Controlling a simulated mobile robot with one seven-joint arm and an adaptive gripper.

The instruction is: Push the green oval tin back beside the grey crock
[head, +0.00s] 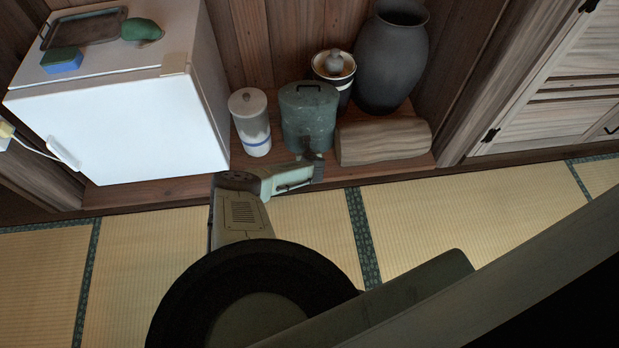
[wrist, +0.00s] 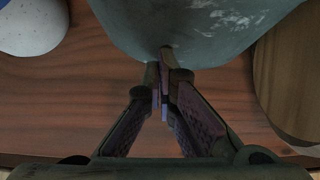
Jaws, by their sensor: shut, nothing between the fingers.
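The green oval tin (head: 308,118), a worn grey-green canister with a dark lid handle, stands upright on the wooden ledge; its lower front fills the top of the wrist view (wrist: 205,30). A large dark grey jar (head: 392,58), which looks like the grey crock, stands behind it to the right. My gripper (head: 314,158) is shut and empty, low in front of the tin. In the wrist view its closed fingertips (wrist: 164,75) meet or nearly meet the tin's front; contact is not certain. The tin's base is partly hidden by the fingers.
A white lidded jar with a blue stripe (head: 251,125) stands left of the tin. A lidded dark-and-white pot (head: 334,72) is close behind it. A wooden log (head: 383,141) lies to the right. A white fridge (head: 130,125) bounds the left; wooden wall behind.

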